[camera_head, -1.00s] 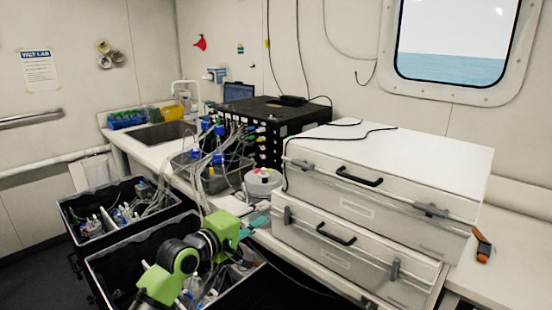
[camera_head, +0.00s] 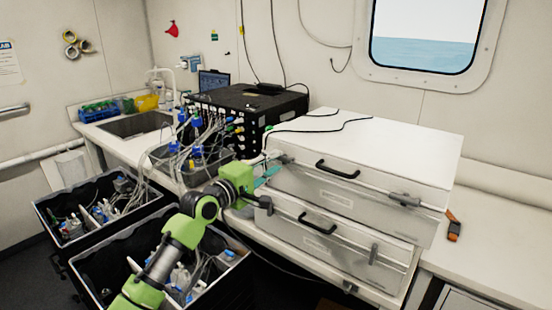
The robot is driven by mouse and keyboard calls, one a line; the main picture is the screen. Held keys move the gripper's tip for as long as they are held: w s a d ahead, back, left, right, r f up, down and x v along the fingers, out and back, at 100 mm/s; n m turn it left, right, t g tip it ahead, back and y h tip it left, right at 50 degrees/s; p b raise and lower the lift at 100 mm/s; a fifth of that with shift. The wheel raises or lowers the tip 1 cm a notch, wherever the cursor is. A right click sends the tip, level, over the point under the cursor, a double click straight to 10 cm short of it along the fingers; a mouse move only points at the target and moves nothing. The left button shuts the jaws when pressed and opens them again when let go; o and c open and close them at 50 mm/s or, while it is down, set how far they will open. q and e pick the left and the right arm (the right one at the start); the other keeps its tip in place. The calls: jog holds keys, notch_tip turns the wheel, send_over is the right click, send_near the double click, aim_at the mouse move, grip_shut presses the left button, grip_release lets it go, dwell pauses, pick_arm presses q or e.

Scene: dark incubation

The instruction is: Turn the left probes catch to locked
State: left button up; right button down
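Two pale cases are stacked on the bench: an upper case (camera_head: 350,188) and a lower case (camera_head: 340,243), each with a black handle. Their labels are too small to read, so I cannot tell which is the probes case. The upper case's left catch (camera_head: 284,159) and right catch (camera_head: 404,199) lie sideways. The lower case's right catch (camera_head: 373,254) stands upright. My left gripper (camera_head: 264,204) is at the lower case's left front corner and covers its left catch. Whether the fingers touch or grip that catch cannot be told. My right gripper is not in view.
Black crates (camera_head: 78,262) of bottles and tubing stand on the floor below my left arm. A black rack (camera_head: 255,108) with cables and a grey tub (camera_head: 165,165) stand left of the cases. An orange-black tool (camera_head: 453,226) lies on clear bench at right.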

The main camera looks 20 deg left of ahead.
pick_arm(q)
jog(key=shift+w+d, duration=0.25)
jog(key=shift+w, duration=0.5)
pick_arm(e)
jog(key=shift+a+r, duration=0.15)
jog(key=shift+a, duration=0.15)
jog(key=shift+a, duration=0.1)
pick_arm(q)
jog(key=shift+c, duration=0.2)
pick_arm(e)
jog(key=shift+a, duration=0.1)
pick_arm(q)
grip_shut()
